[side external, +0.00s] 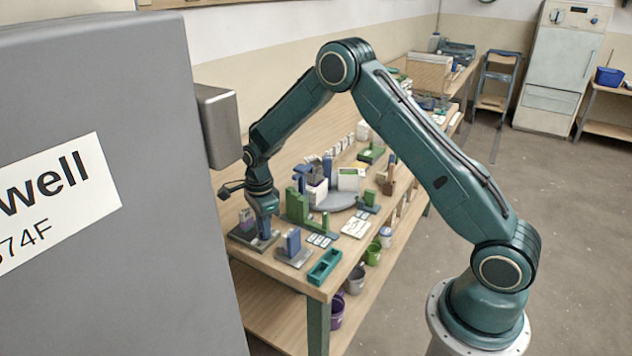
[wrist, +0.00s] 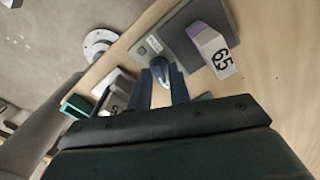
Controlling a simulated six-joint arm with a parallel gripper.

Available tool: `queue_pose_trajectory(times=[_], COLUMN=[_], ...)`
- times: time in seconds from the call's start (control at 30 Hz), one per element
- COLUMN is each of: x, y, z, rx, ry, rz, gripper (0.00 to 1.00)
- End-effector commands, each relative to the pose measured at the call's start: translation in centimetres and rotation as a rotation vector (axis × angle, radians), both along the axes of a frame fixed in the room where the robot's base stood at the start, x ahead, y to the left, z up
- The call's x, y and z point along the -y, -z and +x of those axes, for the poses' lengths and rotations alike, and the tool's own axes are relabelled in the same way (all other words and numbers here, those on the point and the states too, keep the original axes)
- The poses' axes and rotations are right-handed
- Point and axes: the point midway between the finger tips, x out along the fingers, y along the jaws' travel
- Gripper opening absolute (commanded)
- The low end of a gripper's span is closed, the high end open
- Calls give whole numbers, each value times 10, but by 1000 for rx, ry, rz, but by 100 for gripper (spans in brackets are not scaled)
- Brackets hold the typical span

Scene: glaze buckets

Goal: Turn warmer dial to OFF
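The warmer is a grey plate (side external: 240,236) at the near left end of the bench. It also shows in the wrist view (wrist: 173,27), with a small white label and a square button. A dark dial (wrist: 162,66) with a pale patch sits at its edge. My gripper (side external: 264,234) points down at the warmer in the side view. In the wrist view its two fingers (wrist: 161,76) stand a little apart, with the dial between or just beyond their tips. I cannot tell whether they touch it. The dial's pointer and markings are not readable.
A purple-topped block marked 65 (wrist: 212,46) stands on the warmer, close to my fingers. In the side view, a blue block (side external: 292,241) on a grey base and a teal tray (side external: 324,267) are nearby. Green blocks (side external: 298,205) stand behind. A grey cabinet (side external: 100,240) fills the left.

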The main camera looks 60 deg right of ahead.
Motion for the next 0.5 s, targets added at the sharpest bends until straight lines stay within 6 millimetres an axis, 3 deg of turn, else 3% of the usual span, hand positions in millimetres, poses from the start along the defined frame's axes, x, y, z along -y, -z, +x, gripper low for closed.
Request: queue_pose_trajectory(times=[0.5], x=[0], y=[-3], z=[-1], rx=[-2], ry=[-2], rz=[1], gripper=[32])
